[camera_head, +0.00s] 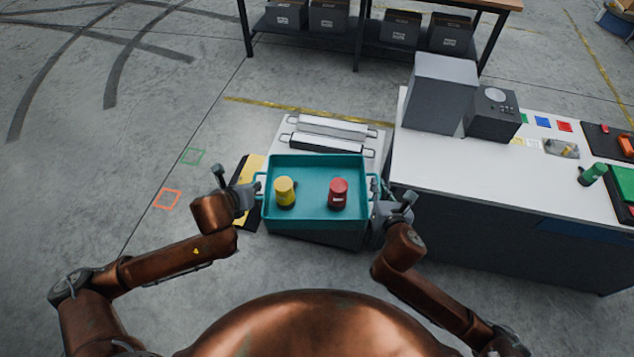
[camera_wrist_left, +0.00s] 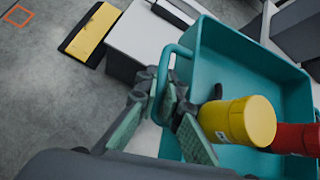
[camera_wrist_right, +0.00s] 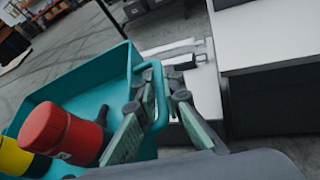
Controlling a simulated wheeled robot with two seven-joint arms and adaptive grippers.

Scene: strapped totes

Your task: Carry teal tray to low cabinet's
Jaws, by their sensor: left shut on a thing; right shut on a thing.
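The teal tray (camera_head: 315,222) is held in front of me with a yellow canister (camera_head: 284,190) and a red canister (camera_head: 338,192) upright in it. My left gripper (camera_head: 252,193) is shut on the tray's left handle (camera_wrist_left: 160,85). My right gripper (camera_head: 380,195) is shut on the tray's right handle (camera_wrist_right: 160,90). The low cabinet (camera_head: 290,133) lies behind and partly under the tray, with a pale top. The tray hides much of it, and I cannot tell whether the two touch.
Two strapped bars (camera_head: 330,127) with end loops lie on the cabinet's back part. A white-topped bench (camera_head: 425,150) with a grey box (camera_head: 441,92) and a dark device (camera_head: 492,114) stands close on the right. A yellow-black mat (camera_head: 247,172) lies left of the cabinet.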

